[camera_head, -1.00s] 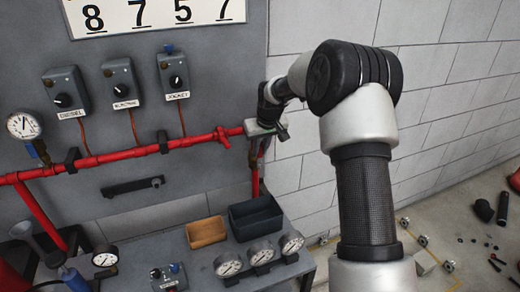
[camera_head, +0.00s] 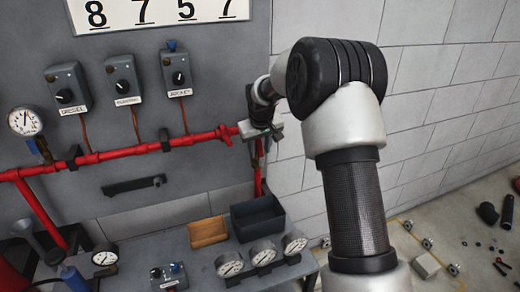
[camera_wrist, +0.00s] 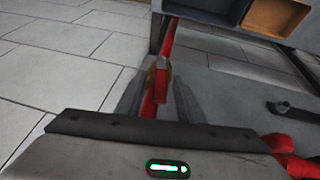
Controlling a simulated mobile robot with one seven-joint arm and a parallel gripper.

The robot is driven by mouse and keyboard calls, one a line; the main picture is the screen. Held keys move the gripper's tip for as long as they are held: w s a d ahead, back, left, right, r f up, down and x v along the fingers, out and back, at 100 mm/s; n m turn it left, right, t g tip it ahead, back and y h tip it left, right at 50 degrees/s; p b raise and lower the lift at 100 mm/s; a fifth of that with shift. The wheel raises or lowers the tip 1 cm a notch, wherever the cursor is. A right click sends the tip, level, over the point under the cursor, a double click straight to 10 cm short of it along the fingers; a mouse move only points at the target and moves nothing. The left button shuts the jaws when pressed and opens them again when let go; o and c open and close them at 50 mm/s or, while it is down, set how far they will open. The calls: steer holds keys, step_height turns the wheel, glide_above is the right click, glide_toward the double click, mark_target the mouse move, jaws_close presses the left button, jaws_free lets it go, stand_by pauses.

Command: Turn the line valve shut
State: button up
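The red pipe (camera_head: 110,155) runs across the grey panel and ends at a downward red section (camera_head: 258,180) at the panel's right edge. My gripper (camera_head: 262,143) is at that corner, pointing down along the red section, and hides most of it. In the wrist view my gripper (camera_wrist: 160,88) has its two fingers apart. A red part with a brass-coloured piece (camera_wrist: 160,78) shows between or just beyond them; contact cannot be told. I cannot clearly make out which part is the line valve's handle.
Labelled switch boxes (camera_head: 124,80) and a pressure gauge (camera_head: 25,121) are on the panel. A black bar (camera_head: 133,186) sits below the pipe. A dark bin (camera_head: 257,217), an orange bin (camera_head: 208,232) and gauges (camera_head: 263,252) are on the bench below. A block wall (camera_head: 430,100) stands right.

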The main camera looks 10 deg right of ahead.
steer(key=d+v, duration=0.1)
steer(key=v, duration=1.6)
steer(key=shift+a+r, duration=0.2)
steer(key=shift+a, duration=0.25)
steer(key=shift+c, duration=0.6)
